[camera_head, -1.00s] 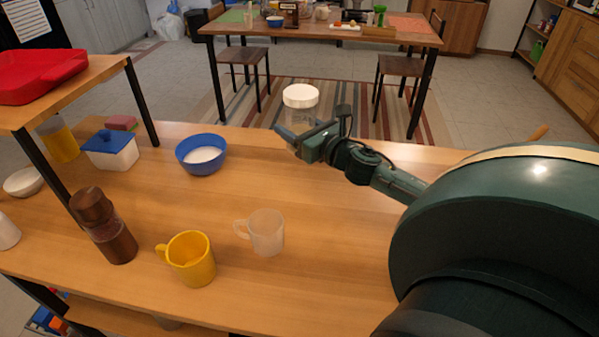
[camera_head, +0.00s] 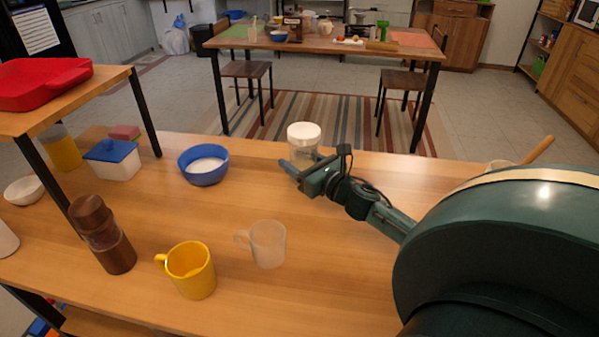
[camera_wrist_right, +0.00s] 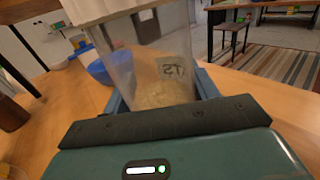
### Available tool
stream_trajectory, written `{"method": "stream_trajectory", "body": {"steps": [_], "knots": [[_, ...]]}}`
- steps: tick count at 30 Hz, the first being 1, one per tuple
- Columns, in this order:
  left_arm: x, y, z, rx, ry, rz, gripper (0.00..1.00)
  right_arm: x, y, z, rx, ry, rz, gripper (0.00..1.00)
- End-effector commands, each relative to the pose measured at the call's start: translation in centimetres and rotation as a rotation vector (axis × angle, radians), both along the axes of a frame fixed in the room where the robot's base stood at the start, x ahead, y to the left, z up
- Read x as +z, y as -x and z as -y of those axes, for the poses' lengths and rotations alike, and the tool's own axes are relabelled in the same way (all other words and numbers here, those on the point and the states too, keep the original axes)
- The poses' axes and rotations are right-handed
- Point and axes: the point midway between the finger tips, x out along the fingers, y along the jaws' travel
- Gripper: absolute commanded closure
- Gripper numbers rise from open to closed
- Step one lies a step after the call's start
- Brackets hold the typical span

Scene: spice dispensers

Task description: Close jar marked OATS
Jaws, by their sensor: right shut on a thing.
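The clear jar (camera_wrist_right: 150,75) has a white lid (camera_head: 304,130) on top and pale contents at its bottom. In the right wrist view its label (camera_wrist_right: 172,68) shows only partly, with letters that look like "TS". My right gripper (camera_head: 303,170) is shut around the body of the jar, below the lid. The jar is upright or nearly so near the far edge of the wooden counter (camera_head: 330,230). I cannot tell whether its base touches the counter. My left gripper is not in view.
A blue bowl (camera_head: 203,165) with white contents stands left of the jar. A clear mug (camera_head: 267,243), a yellow mug (camera_head: 191,269) and a brown grinder (camera_head: 103,233) are nearer. A blue-lidded box (camera_head: 112,159) is at left. The counter between the bowl and mugs is clear.

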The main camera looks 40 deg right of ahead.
Motion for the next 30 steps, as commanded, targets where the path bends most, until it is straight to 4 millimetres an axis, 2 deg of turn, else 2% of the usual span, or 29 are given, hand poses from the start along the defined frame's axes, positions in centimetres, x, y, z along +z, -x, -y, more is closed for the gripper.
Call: {"method": "stream_trajectory", "body": {"steps": [6,19,20,27,30], "knots": [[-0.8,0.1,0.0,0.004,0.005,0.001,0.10,-3.1,0.0,0.0,-0.002,-0.004,0.001,1.00],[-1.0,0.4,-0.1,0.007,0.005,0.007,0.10,-3.9,0.0,0.0,0.001,0.000,0.001,1.00],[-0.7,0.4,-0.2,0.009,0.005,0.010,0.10,-3.8,0.0,0.0,0.000,0.000,0.000,0.39],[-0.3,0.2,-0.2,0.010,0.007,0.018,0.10,-3.8,0.0,0.0,0.000,-0.001,-0.001,0.20],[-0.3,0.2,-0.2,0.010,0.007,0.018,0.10,-3.8,0.0,0.0,0.000,-0.001,-0.001,0.20]]}}
